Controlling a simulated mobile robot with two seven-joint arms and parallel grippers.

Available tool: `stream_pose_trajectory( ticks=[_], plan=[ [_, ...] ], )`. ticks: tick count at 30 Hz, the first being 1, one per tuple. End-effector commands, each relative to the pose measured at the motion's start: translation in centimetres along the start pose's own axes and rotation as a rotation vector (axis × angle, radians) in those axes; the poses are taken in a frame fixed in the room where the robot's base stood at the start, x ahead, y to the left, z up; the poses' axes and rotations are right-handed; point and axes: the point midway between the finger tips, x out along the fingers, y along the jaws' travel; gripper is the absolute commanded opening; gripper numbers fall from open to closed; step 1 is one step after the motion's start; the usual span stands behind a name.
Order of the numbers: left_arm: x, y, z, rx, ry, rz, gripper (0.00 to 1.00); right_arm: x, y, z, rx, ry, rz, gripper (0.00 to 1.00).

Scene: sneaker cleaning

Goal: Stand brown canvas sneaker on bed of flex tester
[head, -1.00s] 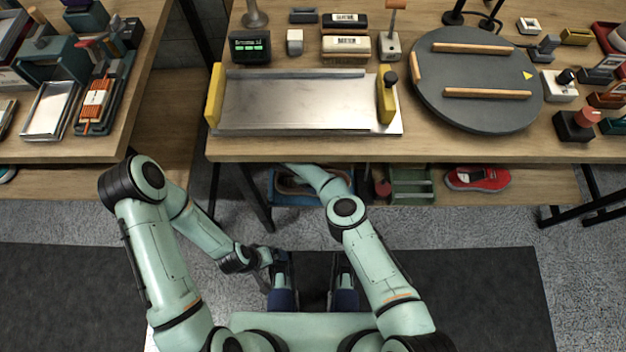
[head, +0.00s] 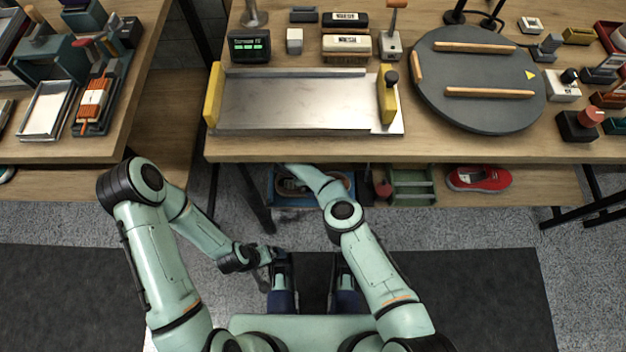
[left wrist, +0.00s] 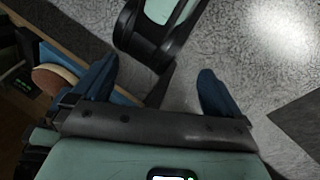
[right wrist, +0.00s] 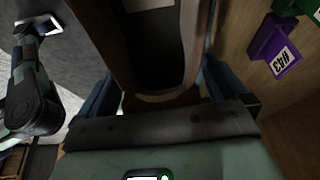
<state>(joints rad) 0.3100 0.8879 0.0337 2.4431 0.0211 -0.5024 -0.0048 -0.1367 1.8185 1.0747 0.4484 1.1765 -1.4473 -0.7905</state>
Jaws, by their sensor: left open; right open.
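The brown canvas sneaker (head: 302,186) lies in a blue bin (head: 271,188) on the shelf below the table edge, partly hidden by my right arm. In the right wrist view the sneaker (right wrist: 122,55) is close, its dark opening facing the camera. My right gripper (right wrist: 158,92) is open, its fingers on either side of the sneaker's near end; contact cannot be told. The flex tester's bare metal bed (head: 295,103) lies between two yellow end pieces on the table. My left gripper (left wrist: 160,85) is open and empty, low in front of the table.
A round grey turntable (head: 480,105) with wooden bars stands right of the tester. Brushes and small boxes line the table back. On the shelf, a green tray (head: 412,187) and a red shoe (head: 478,179) lie to the right. A purple labelled holder (right wrist: 275,45) is near my right gripper.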

Motion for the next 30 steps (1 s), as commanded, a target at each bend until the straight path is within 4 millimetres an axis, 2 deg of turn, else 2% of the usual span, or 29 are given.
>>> stream_pose_trajectory(
  ticks=[9, 15, 21, 30],
  plan=[
    [-2.0, 0.7, 2.7, 0.007, -0.076, 0.004, 1.00, -7.0, -0.2, -0.1, -0.001, -0.002, -0.007, 1.00],
    [-2.5, 0.9, 3.6, 0.009, -0.103, 0.005, 1.00, -10.3, -0.1, -0.1, 0.001, -0.001, -0.004, 1.00],
    [-2.6, 0.9, 3.8, 0.010, -0.111, 0.005, 1.00, -11.6, 0.0, 0.0, -0.001, -0.001, -0.002, 1.00],
    [-2.6, 0.9, 3.9, 0.010, -0.111, 0.005, 1.00, -11.7, 0.0, 0.0, -0.001, -0.001, -0.002, 1.00]
  ],
)
